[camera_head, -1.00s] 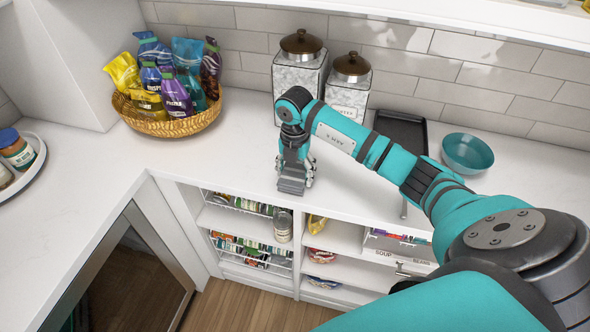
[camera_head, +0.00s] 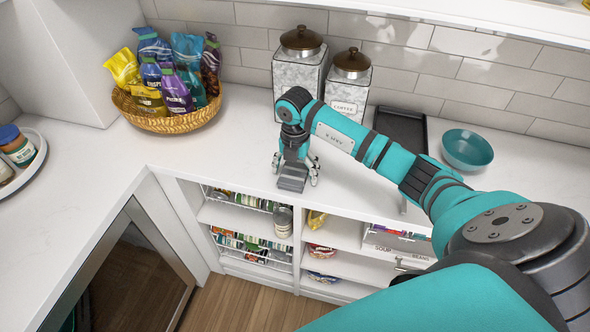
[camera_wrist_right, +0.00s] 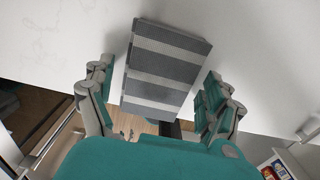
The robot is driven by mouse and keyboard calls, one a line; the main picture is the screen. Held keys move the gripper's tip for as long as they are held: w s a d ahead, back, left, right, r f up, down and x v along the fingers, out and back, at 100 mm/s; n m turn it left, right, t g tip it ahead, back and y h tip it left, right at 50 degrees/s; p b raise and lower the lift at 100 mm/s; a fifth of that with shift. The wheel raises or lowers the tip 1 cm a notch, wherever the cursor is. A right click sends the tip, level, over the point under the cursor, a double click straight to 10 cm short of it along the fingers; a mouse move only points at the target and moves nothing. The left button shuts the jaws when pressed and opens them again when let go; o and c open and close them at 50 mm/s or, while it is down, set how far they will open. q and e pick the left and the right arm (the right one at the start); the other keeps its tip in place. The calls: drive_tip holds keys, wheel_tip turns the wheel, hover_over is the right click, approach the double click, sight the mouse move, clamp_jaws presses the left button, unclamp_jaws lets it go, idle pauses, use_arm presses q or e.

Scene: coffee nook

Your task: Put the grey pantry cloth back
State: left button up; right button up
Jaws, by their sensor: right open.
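The grey pantry cloth (camera_wrist_right: 165,65), folded into a block with light and dark grey stripes, shows in the wrist view. It lies by the front edge of the white counter, between the spread fingers of my right gripper (camera_wrist_right: 160,100). Gaps show on both sides of it. In the head view my right gripper (camera_head: 296,168) points down at the counter's front edge with its fingers apart. A flat grey shape shows low between the fingers there; I cannot tell for sure that it is the cloth. My left gripper is not in view.
A wicker basket of snack bags (camera_head: 170,121) stands at the back left. Two lidded canisters (camera_head: 299,72), a black tray (camera_head: 400,130) and a teal bowl (camera_head: 467,149) stand behind and right. Open shelves (camera_head: 335,235) with cans and packets lie below. The counter left of the gripper is clear.

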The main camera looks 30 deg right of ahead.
sight(295, 170)
drive_tip(key=shift+r+b, duration=0.35)
drive_tip(key=shift+r, duration=0.15)
wheel_tip(295, 170, up, 11)
drive_tip(key=b, duration=0.3)
drive_tip(key=shift+a, duration=0.15)
